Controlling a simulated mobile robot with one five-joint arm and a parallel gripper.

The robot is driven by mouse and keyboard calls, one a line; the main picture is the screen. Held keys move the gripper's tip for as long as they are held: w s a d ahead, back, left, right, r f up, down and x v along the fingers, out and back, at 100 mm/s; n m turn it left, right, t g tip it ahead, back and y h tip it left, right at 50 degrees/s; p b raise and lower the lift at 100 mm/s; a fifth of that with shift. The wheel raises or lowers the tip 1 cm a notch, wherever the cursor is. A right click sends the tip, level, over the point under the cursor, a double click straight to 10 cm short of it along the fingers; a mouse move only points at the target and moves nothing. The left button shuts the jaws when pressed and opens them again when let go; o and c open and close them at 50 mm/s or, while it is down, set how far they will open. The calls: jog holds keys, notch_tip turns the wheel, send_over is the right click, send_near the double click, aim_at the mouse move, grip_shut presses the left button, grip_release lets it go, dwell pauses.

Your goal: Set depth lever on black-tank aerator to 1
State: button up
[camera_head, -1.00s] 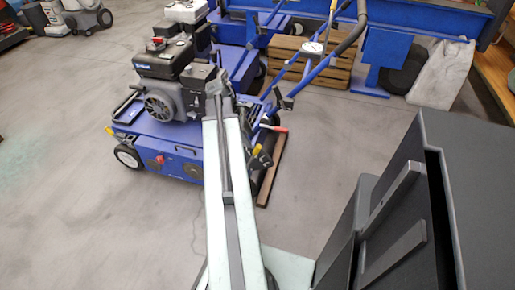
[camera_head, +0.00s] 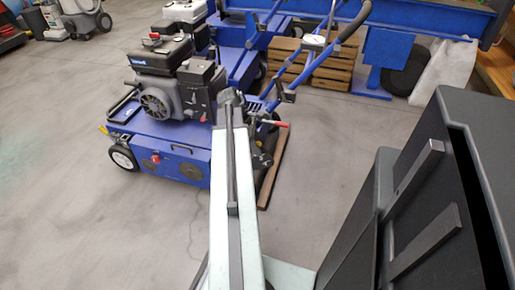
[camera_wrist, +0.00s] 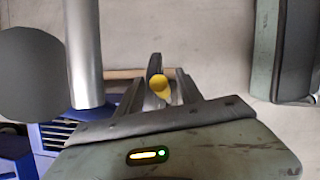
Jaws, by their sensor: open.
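The black-tank aerator (camera_head: 183,160) is blue with a black engine and tank (camera_head: 155,62), and stands left of my arm in the head view. In the wrist view a yellow-tipped lever (camera_wrist: 160,86) sits between the two fingers of my gripper (camera_wrist: 161,88), its round end facing the camera. The fingers are apart, with gaps beside the yellow tip; I cannot tell if either touches it. In the head view my arm hides the gripper and this lever. A red-tipped lever (camera_head: 281,124) sticks out at the aerator's rear. No depth scale is readable.
A second blue machine (camera_head: 236,58) stands right behind the aerator. Wooden crates (camera_head: 316,70) and a blue bench (camera_head: 405,24) are at the back. A brown plank (camera_head: 274,178) lies by the aerator's rear. The grey floor (camera_head: 90,230) at front left is clear.

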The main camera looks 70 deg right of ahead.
grip_shut()
dwell(1.3)
